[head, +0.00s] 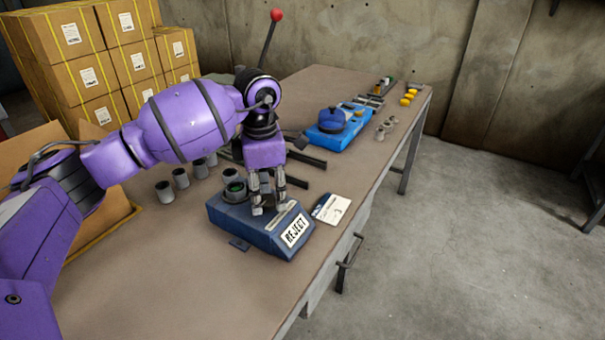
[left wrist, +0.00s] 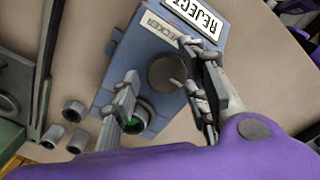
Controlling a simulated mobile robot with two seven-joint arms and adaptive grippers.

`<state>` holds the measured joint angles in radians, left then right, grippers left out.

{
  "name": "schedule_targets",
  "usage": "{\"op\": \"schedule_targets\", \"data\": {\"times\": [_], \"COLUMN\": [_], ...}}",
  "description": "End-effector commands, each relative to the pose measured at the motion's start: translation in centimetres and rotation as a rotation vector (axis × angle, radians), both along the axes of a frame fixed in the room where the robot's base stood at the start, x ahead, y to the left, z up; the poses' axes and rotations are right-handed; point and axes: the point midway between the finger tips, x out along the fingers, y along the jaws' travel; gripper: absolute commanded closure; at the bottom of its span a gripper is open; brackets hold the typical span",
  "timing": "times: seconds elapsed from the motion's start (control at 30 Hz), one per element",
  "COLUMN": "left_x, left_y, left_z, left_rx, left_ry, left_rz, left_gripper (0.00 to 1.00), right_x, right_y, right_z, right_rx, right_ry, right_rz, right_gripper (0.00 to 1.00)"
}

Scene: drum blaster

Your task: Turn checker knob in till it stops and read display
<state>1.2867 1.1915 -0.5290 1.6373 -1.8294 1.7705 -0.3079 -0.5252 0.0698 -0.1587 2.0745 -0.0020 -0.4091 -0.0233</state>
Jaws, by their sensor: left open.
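The checker (head: 222,223) is a blue-grey box on the table, labelled CHECKER in the left wrist view. Its display (head: 297,231) reads REJECT. A grey cup (head: 235,190) with green inside sits at its left end; it also shows in the left wrist view (left wrist: 137,119). The dark round knob (left wrist: 167,73) is on the checker's top, mostly hidden by the fingers in the head view. My right gripper is not in view.
Several grey cups (head: 181,178) stand left of the checker. A white card (head: 332,209) lies close at its right. A blue device (head: 343,128), dark bars and a red-topped lever (head: 276,16) are farther back. Stacked cartons (head: 85,70) stand behind. The near tabletop is clear.

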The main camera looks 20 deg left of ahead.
Motion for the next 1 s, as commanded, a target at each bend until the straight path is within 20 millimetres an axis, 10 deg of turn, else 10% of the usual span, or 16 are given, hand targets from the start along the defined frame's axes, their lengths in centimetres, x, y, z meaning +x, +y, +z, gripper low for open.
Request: {"op": "schedule_targets", "data": {"times": [0.33,1.0], "left_x": [0.0,0.0], "left_y": [0.1,0.6], "left_z": [0.0,0.2], "left_rx": [0.002,0.002], "left_ry": [-0.001,-0.008], "left_rz": [0.002,0.396], "left_gripper": [0.97,0.97], "right_x": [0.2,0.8], "right_y": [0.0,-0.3], "right_z": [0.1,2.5], "right_rx": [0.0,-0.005], "right_ry": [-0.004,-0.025], "right_rz": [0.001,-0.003], "right_gripper": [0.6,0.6]}}
